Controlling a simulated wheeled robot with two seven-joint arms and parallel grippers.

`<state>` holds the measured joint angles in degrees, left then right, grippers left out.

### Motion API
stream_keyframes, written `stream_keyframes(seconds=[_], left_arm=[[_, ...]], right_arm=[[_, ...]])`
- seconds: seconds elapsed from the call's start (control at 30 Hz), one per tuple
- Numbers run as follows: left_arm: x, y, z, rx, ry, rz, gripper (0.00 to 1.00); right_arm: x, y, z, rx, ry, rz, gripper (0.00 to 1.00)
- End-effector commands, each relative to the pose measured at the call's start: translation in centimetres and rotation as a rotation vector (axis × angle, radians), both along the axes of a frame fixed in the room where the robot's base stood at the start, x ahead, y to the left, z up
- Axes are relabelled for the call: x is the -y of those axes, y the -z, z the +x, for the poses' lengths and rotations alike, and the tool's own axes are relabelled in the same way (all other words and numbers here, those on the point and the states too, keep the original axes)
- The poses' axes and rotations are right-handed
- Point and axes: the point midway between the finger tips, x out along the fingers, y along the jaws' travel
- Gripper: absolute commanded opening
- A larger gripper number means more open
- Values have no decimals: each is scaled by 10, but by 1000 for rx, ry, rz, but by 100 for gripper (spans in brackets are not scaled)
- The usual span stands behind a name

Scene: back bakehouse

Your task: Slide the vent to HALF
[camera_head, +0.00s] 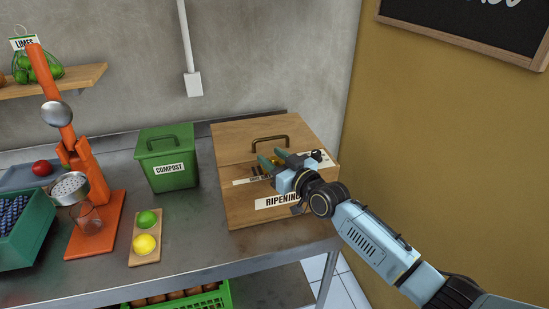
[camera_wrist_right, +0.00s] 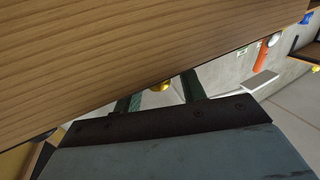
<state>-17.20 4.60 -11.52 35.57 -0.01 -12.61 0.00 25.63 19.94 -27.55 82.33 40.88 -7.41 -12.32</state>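The wooden ripening box (camera_head: 230,205) stands at the right end of the steel counter. Its sloped front carries a white vent strip (camera_head: 241,182) with dark slots; its lettering is partly hidden by my gripper and too small to read. My right gripper (camera_head: 273,160) is over this strip with its green fingers apart. A small brass knob (camera_wrist_right: 161,86) shows between the fingers in the right wrist view, with a visible gap; I cannot tell whether either finger touches it. Which mark the vent stands at is not readable. My left gripper is not in view.
A brass handle (camera_head: 269,140) sits on the box lid above my gripper. Left of the box are a green compost bin (camera_head: 168,172), a small board (camera_head: 146,259) with a lime and lemon, and an orange juice press (camera_head: 97,221). The yellow wall (camera_head: 410,150) is close on the right.

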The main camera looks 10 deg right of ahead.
Motion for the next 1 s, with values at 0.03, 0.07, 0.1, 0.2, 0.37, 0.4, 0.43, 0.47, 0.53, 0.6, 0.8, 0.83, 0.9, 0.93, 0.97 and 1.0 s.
stream_keyframes(seconds=[0.03,0.07,0.1,0.2,0.37,0.4,0.43,0.47,0.53,0.6,0.8,0.83,0.9,0.93,0.97,1.0], left_arm=[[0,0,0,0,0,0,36],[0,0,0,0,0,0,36],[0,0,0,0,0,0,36],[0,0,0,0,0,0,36],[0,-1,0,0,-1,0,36],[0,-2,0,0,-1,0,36],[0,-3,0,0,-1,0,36],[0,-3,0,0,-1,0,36],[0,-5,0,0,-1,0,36],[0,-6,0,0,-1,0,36],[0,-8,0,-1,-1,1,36],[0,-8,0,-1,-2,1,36],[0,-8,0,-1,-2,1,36],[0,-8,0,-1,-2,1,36],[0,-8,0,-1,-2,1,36],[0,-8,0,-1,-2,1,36]], right_arm=[[0,0,0,0,0,0,40],[0,0,0,0,0,0,40],[0,0,0,0,0,0,40],[0,0,0,0,0,0,40],[3,1,-7,-2,0,0,40],[5,1,-11,-1,0,0,40],[7,1,-15,-2,0,-1,40],[9,1,-20,-2,0,-1,40],[15,1,-31,-1,0,-2,40],[21,1,-45,-3,0,-1,40],[38,1,-84,-4,0,-2,40],[41,1,-89,-2,0,-2,40],[45,1,-99,-2,-1,-2,40],[47,1,-103,-2,-1,-2,40],[49,1,-107,-2,0,-2,40],[51,1,-111,-1,0,-2,40]])
